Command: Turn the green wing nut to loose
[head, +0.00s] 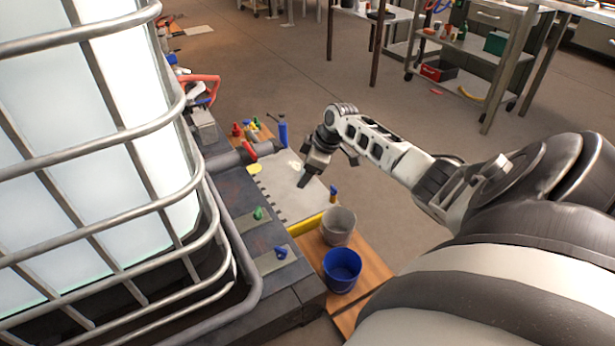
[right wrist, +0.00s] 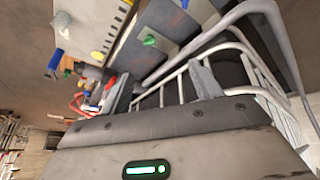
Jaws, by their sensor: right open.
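The green wing nut (head: 258,213) sits on a light metal plate on top of the dark bench, beside the caged tank. It also shows in the right wrist view (right wrist: 149,40), above and between my fingers and apart from them. My right gripper (head: 326,170) is open and empty. It hangs above the pale board, to the right of and farther back than the green wing nut. In the right wrist view its two fingers (right wrist: 160,88) are spread wide. A blue wing nut (head: 281,252) sits on the same bench, nearer than the green one. My left gripper is out of view.
The metal-caged tank (head: 150,150) fills the left side. A grey bucket (head: 339,228) and a blue bucket (head: 342,268) stand on a wooden surface beside the bench. A blue-handled valve (head: 282,132) stands at the back.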

